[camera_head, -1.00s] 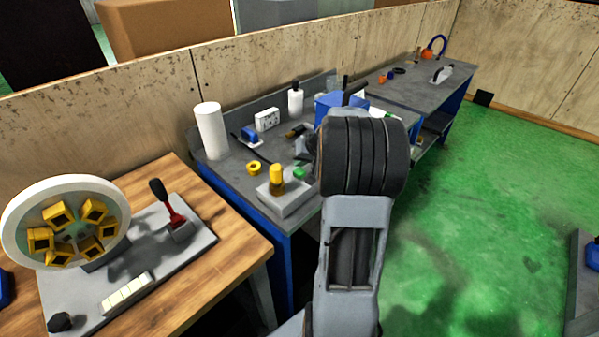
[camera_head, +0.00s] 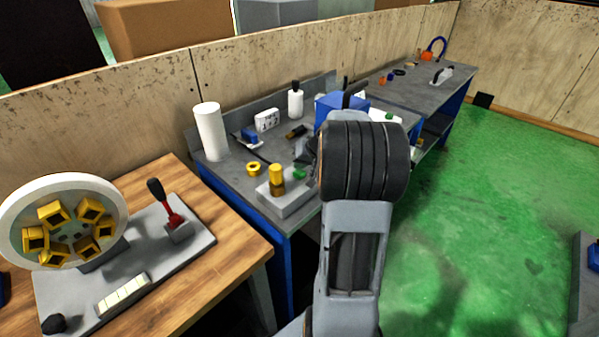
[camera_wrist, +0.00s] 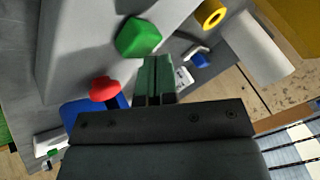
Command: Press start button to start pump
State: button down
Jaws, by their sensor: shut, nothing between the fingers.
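A green button (camera_wrist: 138,37) sits on a light grey box (camera_wrist: 80,40) in the wrist view, with a red button (camera_wrist: 105,89) lower on the same box. My gripper (camera_wrist: 155,62) is shut and empty. Its fingertips appear just below and right of the green button; I cannot tell whether they touch it. In the head view the green button (camera_head: 299,174) shows small on the grey box (camera_head: 290,207), beside a yellow cylinder (camera_head: 276,176). The red button is not seen there, and my arm hides most of my gripper.
A yellow ring (camera_head: 254,169) and a white roll (camera_head: 210,132) stand on the grey bench left of the box. A blue box (camera_head: 335,105) is behind my arm. A wooden table (camera_head: 210,250) with a wheel fixture (camera_head: 66,185) is at left.

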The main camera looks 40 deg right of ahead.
jog(key=shift+f+b, duration=0.5)
jog(key=shift+b, duration=0.05)
dwell(0.4)
jog(key=shift+r, duration=0.1)
jog(key=shift+r+p, duration=0.55)
jog(key=shift+r, duration=0.4)
jog(key=shift+r+p, duration=1.5)
jog(key=shift+r, duration=1)
